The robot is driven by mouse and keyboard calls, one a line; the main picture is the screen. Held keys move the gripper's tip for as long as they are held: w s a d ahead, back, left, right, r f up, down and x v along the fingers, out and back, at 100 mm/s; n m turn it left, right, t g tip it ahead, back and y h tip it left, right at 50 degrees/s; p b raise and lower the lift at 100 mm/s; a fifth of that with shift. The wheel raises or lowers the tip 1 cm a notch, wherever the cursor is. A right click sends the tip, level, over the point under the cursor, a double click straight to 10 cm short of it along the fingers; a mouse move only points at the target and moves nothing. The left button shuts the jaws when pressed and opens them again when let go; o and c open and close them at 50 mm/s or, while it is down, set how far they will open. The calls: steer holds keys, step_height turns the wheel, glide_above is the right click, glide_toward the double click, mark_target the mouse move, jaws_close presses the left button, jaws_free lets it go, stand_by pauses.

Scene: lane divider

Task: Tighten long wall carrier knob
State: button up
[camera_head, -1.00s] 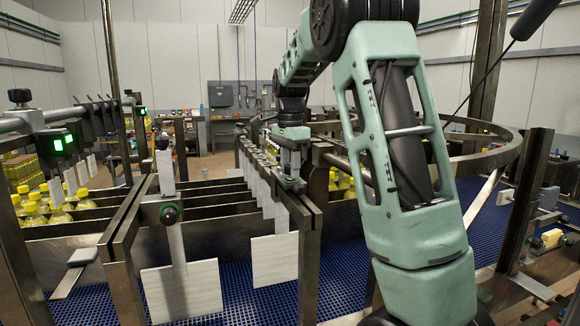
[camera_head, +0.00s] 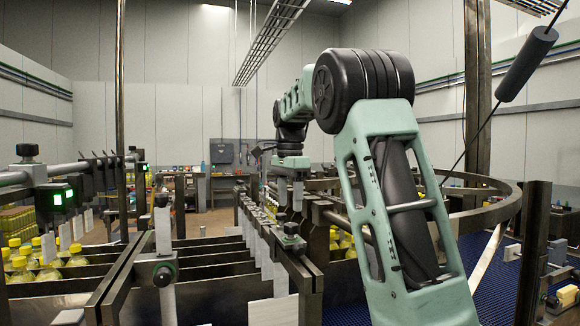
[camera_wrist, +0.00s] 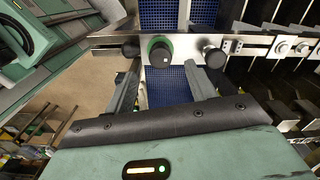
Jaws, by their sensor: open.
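A black round knob with a green ring (camera_wrist: 160,50) sits on a metal rail in the wrist view, between and just beyond my gripper's fingertips (camera_wrist: 161,70). The two grey fingers are apart, one on each side of the knob's line, with nothing held between them. In the head view, my gripper (camera_head: 292,180) hangs above the long row of wall carriers, over a black knob (camera_head: 290,237) on a rail clamp. Contact between fingers and knob cannot be told.
Dark round pieces (camera_wrist: 131,49) (camera_wrist: 214,55) flank the ringed knob. Metal lane rails (camera_head: 280,262) run below the gripper, with yellow-capped bottles (camera_head: 48,272) at the left. A curved metal guide (camera_head: 500,205) and blue conveyor (camera_head: 345,310) lie to the right.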

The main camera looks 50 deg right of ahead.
mark_target(290, 224)
step_height(290, 224, up, 11)
steer(key=shift+f, duration=0.2)
stand_by(1.2)
steer(key=w+a+f+n+y+b, duration=0.1)
steer(key=a+f+n+b, duration=0.2)
steer(key=a+f+n, duration=0.75)
steer(key=a+f+n+b, duration=0.35)
steer(key=a+f, duration=0.95)
steer(key=a, duration=0.6)
steer(key=s+a+f+n+b, duration=0.2)
steer(key=s+a+f+n, duration=0.6)
steer(key=s+a+f, duration=0.25)
steer(key=s+a+f+n+b, duration=0.2)
steer(key=s+a+f+n, duration=0.1)
steer(key=s+f+n, duration=0.4)
steer(key=s+f, duration=0.3)
steer(key=s, duration=0.3)
steer(key=shift+s+a+f+n+b, duration=0.25)
steer(key=shift+s+n+b, duration=0.05)
steer(key=shift+s+b, duration=0.1)
